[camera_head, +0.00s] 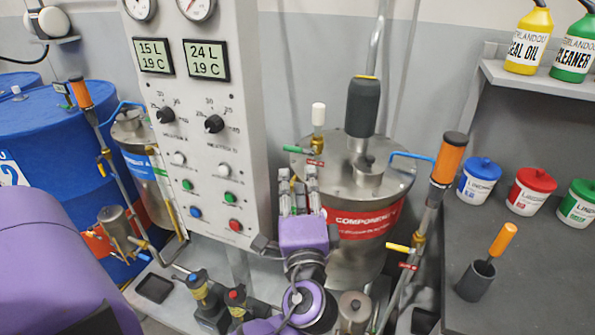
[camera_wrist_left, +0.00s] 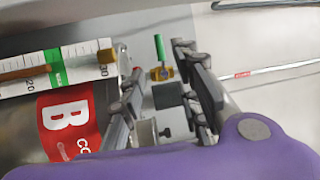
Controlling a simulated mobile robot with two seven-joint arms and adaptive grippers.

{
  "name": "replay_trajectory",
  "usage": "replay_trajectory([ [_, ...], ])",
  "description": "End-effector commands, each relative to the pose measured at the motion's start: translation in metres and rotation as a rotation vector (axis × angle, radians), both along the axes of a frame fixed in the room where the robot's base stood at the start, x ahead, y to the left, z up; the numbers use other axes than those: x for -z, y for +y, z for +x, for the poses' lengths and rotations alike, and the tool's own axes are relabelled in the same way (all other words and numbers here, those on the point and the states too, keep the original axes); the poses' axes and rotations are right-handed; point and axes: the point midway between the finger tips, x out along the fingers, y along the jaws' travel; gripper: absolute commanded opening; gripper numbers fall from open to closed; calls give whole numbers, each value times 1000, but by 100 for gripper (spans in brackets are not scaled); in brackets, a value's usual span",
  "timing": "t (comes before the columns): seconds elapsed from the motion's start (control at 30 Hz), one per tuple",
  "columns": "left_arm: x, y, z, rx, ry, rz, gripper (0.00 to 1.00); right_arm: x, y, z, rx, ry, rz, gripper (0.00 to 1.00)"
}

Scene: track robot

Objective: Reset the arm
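My left gripper (camera_head: 298,178) is purple with grey fingers. In the head view it stands in front of the steel tank with the red label (camera_head: 362,222), its fingers pointing up and away. In the left wrist view the gripper (camera_wrist_left: 158,78) has its fingers spread, with nothing held between them. Beyond the fingers in that view are a green-handled valve (camera_wrist_left: 160,47) and a dark block (camera_wrist_left: 168,95); I see no contact with either. My right gripper is not in view.
A grey control panel (camera_head: 208,110) stands just left of the gripper. Pumps (camera_head: 205,295) stand low in front. A dark bench (camera_head: 535,260) at right carries lidded tubs (camera_head: 530,190) and a brush cup (camera_head: 475,280). Blue drums (camera_head: 45,135) stand at left.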

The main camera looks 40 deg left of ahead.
Motion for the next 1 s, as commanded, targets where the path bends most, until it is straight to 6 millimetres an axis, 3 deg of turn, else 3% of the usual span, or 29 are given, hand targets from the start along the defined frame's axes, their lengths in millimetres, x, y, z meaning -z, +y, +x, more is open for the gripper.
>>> replay_trajectory([
  [0.73,2,-10,0,39,-21,-35,30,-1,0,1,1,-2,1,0],
  [0.87,35,-36,21,188,-16,-208,30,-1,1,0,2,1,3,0],
  [0.93,71,-56,26,287,17,-360,30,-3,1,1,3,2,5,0],
  [1.0,117,-74,18,368,66,-548,30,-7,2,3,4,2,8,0],
])
